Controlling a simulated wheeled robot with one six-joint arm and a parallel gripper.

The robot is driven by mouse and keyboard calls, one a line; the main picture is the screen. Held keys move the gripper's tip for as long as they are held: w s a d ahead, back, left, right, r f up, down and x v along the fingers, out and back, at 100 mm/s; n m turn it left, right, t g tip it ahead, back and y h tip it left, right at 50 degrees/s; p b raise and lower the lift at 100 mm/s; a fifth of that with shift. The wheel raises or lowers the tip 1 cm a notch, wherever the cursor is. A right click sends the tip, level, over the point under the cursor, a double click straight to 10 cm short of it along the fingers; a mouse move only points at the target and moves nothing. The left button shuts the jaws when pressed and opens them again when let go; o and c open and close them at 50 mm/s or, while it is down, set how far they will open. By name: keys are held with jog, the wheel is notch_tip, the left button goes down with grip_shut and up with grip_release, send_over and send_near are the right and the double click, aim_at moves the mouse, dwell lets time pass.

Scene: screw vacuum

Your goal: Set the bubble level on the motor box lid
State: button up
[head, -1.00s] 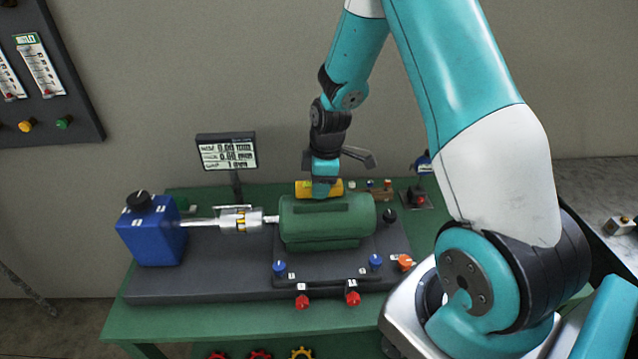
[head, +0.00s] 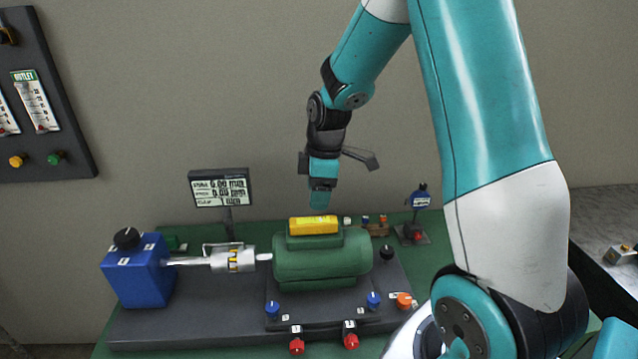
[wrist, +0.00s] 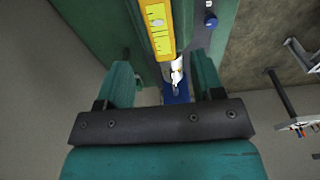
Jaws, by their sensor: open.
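The yellow bubble level (head: 313,225) lies flat on the motor box lid (head: 330,240), on top of the green motor (head: 322,264). My gripper (head: 320,205) is above the level, apart from it, with nothing held. In the wrist view, the level (wrist: 158,22) shows at the top centre, beyond the open fingers of my gripper (wrist: 165,85). The lid under the level is largely hidden in the wrist view.
A blue box with a black knob (head: 137,270) stands at the left, joined to the motor by a shaft and coupling (head: 233,259). A small display (head: 220,188) stands behind. Red knobs (head: 297,346) sit in front.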

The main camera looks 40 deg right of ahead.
aim_at(320, 220)
jog(key=s+a+r+m+y, duration=0.1)
jog(key=s+a+r, duration=0.4)
jog(key=a+r, duration=0.45)
jog(key=s+a+r+m+y, duration=0.1)
jog(key=s+a+m+y, duration=0.1)
jog(key=s+a, duration=1.2)
jog(key=s+m, duration=0.1)
jog(key=s, duration=0.1)
jog(key=shift+s+r+g+b, duration=0.25)
jog(key=shift+s+g+b, duration=0.1)
jog(key=shift+g, duration=0.05)
jog(key=shift+o, duration=0.2)
